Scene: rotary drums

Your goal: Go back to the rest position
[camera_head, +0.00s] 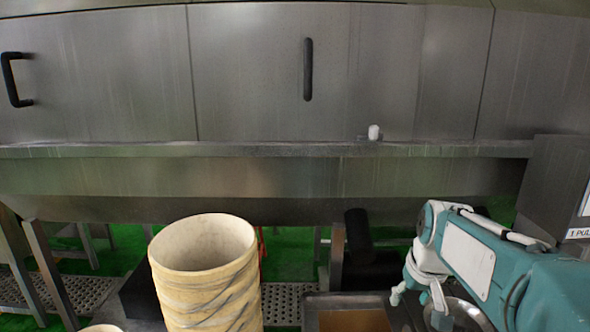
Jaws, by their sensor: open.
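My teal arm reaches in from the right edge, with its rounded joint near the right of centre. My gripper (418,301) hangs below that joint, with pale fingers spread apart and pointing down. Nothing shows between the fingers. They are over the area beside a shallow brown-bottomed tray (349,320) at the bottom edge. A round metal rim (466,313) is partly visible behind and below the gripper, and the arm hides part of it.
A large steel machine (250,75) with black handles spans the back, with a ledge below it. A beige, spirally grooved open cylinder (207,272) stands left of centre. A grey panel box (555,190) is at the right. Green floor and perforated metal plates show below the machine.

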